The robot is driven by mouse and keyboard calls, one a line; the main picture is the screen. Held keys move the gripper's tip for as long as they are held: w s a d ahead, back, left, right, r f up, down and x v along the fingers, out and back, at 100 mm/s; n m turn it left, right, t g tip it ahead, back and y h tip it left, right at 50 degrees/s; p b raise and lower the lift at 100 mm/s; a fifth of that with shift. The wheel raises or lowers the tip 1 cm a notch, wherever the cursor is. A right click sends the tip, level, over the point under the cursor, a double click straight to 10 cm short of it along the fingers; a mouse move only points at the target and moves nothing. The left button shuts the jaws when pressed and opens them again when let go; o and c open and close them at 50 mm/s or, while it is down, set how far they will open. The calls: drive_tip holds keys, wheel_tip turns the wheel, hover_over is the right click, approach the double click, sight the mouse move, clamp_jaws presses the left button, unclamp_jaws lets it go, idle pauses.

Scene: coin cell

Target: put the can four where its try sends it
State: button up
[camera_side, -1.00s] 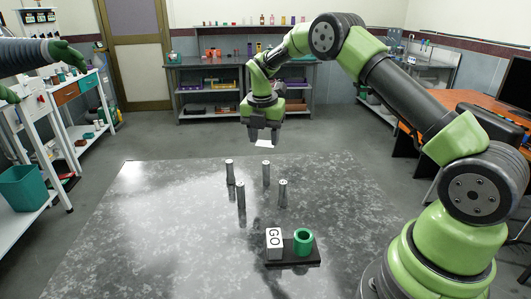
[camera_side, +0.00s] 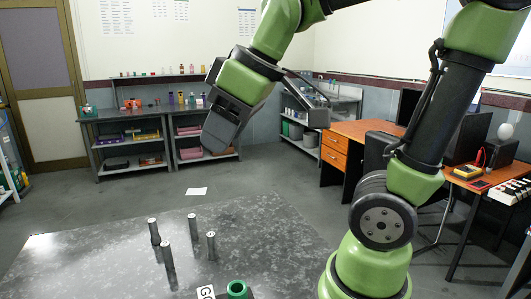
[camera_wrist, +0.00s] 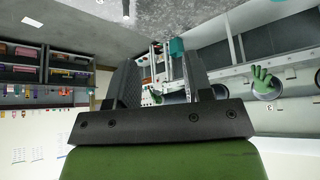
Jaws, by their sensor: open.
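Several slim grey cans stand upright on the dark speckled table (camera_side: 270,235) in the side view: a left can (camera_side: 155,233), a back can (camera_side: 193,228), a right can (camera_side: 211,246) and a front can (camera_side: 169,268). No number on them is readable, so I cannot tell which is can four. A white block (camera_side: 205,293) with partly cut-off lettering and a green ring-shaped cup (camera_side: 237,289) show at the bottom edge. My gripper (camera_side: 217,140) is high above the table, tilted, away from the cans. In the wrist view my gripper (camera_wrist: 160,85) is open and empty.
A white sheet (camera_side: 197,191) lies beyond the table's far edge. Shelves (camera_side: 140,140) and an orange desk (camera_side: 350,132) stand behind. A green hand (camera_wrist: 265,82) shows at right in the wrist view. The air around my gripper is clear.

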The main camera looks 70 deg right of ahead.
drive_tip(key=s+a+f+m+t+y, duration=0.1)
drive_tip(key=s+a+f+m, duration=0.1)
drive_tip(key=s+m, duration=0.4)
drive_tip(key=shift+s, duration=0.45)
idle(0.6)
